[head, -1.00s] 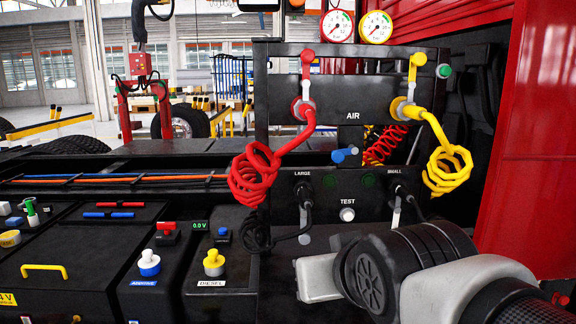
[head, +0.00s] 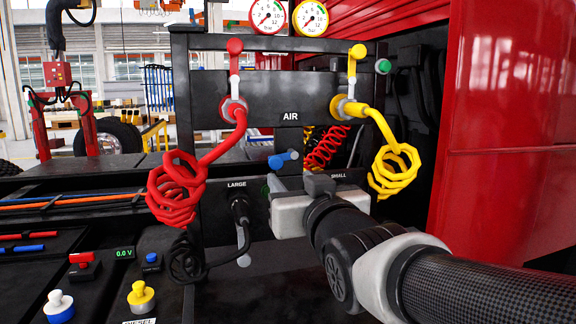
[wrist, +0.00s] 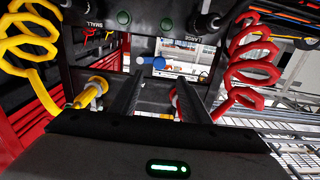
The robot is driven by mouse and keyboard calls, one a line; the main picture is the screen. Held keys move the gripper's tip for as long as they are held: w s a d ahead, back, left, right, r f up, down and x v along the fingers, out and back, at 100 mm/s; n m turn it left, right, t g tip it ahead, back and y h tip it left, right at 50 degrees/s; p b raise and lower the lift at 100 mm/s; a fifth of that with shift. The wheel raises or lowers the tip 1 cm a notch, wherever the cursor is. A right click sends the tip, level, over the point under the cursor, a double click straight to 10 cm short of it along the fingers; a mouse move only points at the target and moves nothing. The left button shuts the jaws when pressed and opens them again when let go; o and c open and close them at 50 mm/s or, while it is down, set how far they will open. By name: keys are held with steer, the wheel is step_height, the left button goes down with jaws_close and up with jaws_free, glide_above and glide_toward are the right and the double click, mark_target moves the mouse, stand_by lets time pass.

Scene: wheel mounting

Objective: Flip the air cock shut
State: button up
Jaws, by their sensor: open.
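The air cock appears as a small blue lever (head: 283,160) under the AIR label on the black panel, lying roughly sideways. It also shows in the wrist view (wrist: 152,61), beyond the fingertips and near the line between them. My gripper (head: 291,184) is just below and in front of the blue lever in the head view, its fingers partly hidden by its own body. In the wrist view my gripper (wrist: 160,82) has its two dark fingers apart with nothing between them. I see no clear contact with the lever.
A red coiled hose (head: 178,188) hangs left of the lever and a yellow coiled hose (head: 394,170) hangs right. Both flank my gripper in the wrist view. A black cable (head: 240,215) hangs at the LARGE socket. A red wall (head: 505,120) stands at the right.

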mark_target(277, 161)
steer(key=p+x, duration=0.1)
steer(key=x, duration=1)
steer(key=shift+w, duration=0.15)
steer(key=c, duration=1)
steer(key=shift+f+m+b, duration=0.15)
steer(key=shift+m+b, duration=0.15)
steer(key=shift+b, duration=0.5)
steer(key=shift+c, duration=0.2)
steer(key=shift+m+b, duration=0.3)
steer(key=shift+b, duration=0.2)
steer(key=shift+r+m, duration=0.4)
steer(key=shift+r, duration=0.1)
steer(key=o, duration=1)
steer(key=shift+o, duration=0.2)
